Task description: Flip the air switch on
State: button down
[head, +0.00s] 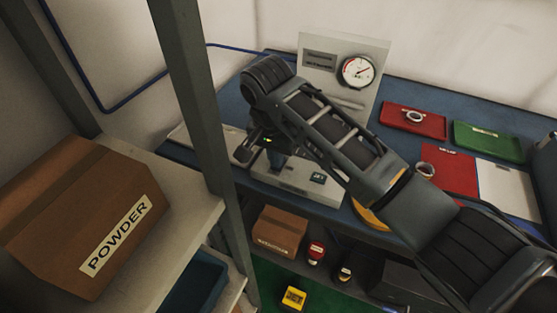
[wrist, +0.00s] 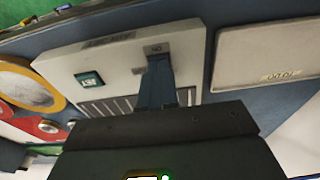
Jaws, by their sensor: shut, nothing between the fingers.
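A pale switch box (head: 296,185) stands on the blue bench below an upright gauge panel (head: 338,82). In the wrist view the box (wrist: 120,68) shows upside down, with a small teal square (wrist: 90,79), vent slots and a small label that seems to read ON. The teal square also shows in the head view (head: 317,179). My gripper (head: 277,168) points down over the left part of the box. Its blue-grey fingers (wrist: 157,60) are shut and empty, with tips close to the ON label. The fingers cover that spot, so no switch lever is clearly visible; contact cannot be told.
A round gauge (head: 357,71) is on the panel. Red (head: 413,122) and green (head: 488,141) trays lie on the bench at right. A grey shelf post (head: 196,100) and a POWDER carton (head: 85,215) stand at left. In the wrist view a pale tray (wrist: 270,55) lies beside the box.

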notch_tip(320, 180, up, 7)
jog(key=p, duration=0.7)
jog(key=shift+f, duration=0.1)
dwell(0.5)
